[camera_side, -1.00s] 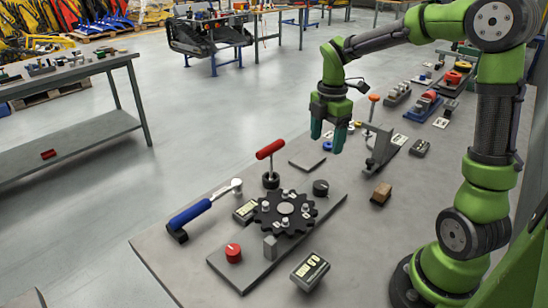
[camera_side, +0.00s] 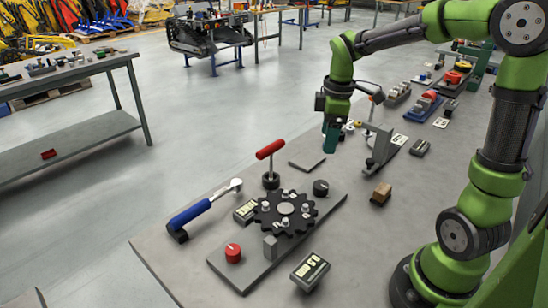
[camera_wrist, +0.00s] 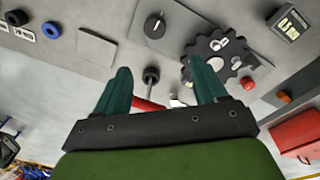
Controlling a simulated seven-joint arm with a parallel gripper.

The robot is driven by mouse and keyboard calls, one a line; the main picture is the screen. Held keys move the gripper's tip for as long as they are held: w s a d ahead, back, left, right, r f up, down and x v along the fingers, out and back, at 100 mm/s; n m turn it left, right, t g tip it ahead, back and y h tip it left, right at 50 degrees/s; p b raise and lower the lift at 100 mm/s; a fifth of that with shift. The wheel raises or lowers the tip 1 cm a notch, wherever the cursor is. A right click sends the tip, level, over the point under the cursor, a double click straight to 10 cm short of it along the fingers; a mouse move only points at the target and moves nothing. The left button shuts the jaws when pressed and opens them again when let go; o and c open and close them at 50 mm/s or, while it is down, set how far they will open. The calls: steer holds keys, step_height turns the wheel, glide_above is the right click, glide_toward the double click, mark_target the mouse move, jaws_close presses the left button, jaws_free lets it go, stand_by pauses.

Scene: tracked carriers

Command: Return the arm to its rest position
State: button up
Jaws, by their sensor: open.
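My gripper (camera_side: 332,137) hangs above the bench at its far side, fingers down, beyond the black sprocket. In the wrist view its two teal fingers (camera_wrist: 160,88) are spread apart with nothing between their tips. The black toothed sprocket (camera_side: 285,211) with several bolts lies on a grey plate (camera_side: 233,271) on the bench. The sprocket also shows at the upper right of the wrist view (camera_wrist: 200,68). My gripper is apart from everything on the bench.
On the bench stand a red-handled tool (camera_side: 270,150), a blue-handled wrench (camera_side: 190,214), a red knob (camera_side: 233,253), a black knob (camera_side: 320,187), a label box (camera_side: 310,271), a wooden block (camera_side: 381,193) and a grey bracket (camera_side: 379,148). A flat dark plate (camera_side: 307,160) lies near my gripper.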

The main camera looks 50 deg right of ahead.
steer(key=s+a+r+m+t+y, duration=0.1)
steer(key=s+a+r+m+t, duration=0.1)
steer(key=s+a+m, duration=0.3)
steer(key=s+a+r+m+t+y, duration=0.1)
steer(key=s+a+r+m+t, duration=0.2)
steer(key=s+a+m+t, duration=0.1)
steer(key=s+a+m, duration=0.1)
steer(key=a+m, duration=0.1)
steer(key=a, duration=0.1)
steer(key=shift+s+r, duration=0.25)
